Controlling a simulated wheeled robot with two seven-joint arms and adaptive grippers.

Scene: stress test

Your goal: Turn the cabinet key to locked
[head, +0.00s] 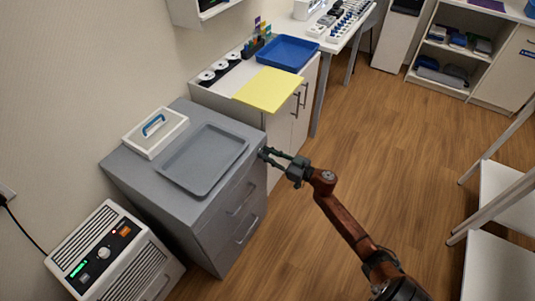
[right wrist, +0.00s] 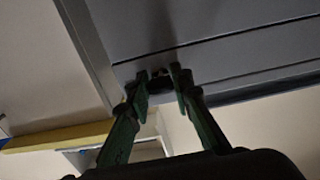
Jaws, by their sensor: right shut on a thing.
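The grey drawer cabinet (head: 212,220) stands against the wall in the head view. My right gripper (head: 263,153) is at the upper far corner of the cabinet's drawer front. In the right wrist view its two green fingers (right wrist: 160,82) are closed around a small dark thing at the cabinet's face, which looks like the key (right wrist: 160,84). The key is mostly hidden between the fingertips, so I cannot tell which way it is turned. The cabinet front (right wrist: 215,25) fills the top of the wrist view. My left gripper is not in view.
A grey tray (head: 204,160) and a white box with a blue handle (head: 155,132) sit on the cabinet. A white appliance (head: 108,252) stands at left. A yellow board (head: 268,89) and blue tray (head: 283,52) lie on the counter behind. The floor at right of the cabinet is clear.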

